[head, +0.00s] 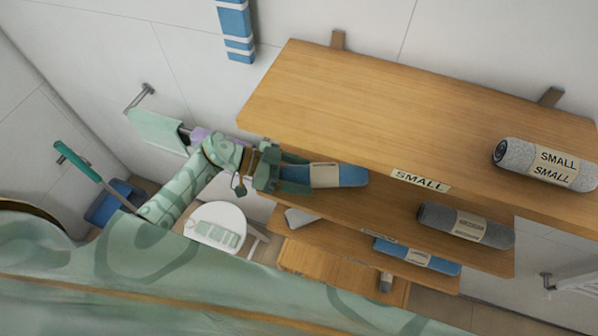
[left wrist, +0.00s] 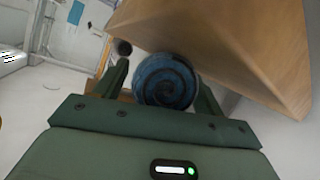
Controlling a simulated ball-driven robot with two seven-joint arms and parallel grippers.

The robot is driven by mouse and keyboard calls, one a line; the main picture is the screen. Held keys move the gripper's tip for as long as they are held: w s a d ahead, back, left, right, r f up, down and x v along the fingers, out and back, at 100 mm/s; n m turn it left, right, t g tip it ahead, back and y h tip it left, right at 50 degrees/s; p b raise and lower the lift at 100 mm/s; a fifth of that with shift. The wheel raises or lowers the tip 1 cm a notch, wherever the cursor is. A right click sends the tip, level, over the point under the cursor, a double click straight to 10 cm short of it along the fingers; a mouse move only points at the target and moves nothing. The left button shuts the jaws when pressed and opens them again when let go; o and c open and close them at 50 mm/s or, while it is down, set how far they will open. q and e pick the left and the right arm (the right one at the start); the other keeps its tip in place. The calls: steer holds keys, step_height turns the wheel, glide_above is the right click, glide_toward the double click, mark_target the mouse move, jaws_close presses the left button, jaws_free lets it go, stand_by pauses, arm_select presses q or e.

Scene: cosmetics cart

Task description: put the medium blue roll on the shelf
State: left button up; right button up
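My left gripper (head: 282,172) has its fingers around one end of a blue roll (head: 338,175) with a beige band. The roll lies level and points to the right, beside the front edge of the top shelf (head: 400,110), above the shelf below. In the left wrist view the roll's spiral end (left wrist: 166,80) sits between the two fingers of the left gripper (left wrist: 162,88). The top shelf carries a label reading SMALL (head: 420,180). The band's text on the held roll is too small to read. My right gripper is not in view.
A grey roll marked SMALL (head: 545,164) lies at the right of the top shelf. A darker grey roll (head: 466,225) lies on the second shelf and another blue roll (head: 416,256) on the third. The top shelf's left and middle are bare. A white stool (head: 215,222) stands left.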

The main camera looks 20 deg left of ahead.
arm_select(q)
steer(key=v, duration=1.2)
steer(key=shift+r+b, duration=0.2)
steer(key=shift+b, duration=0.1)
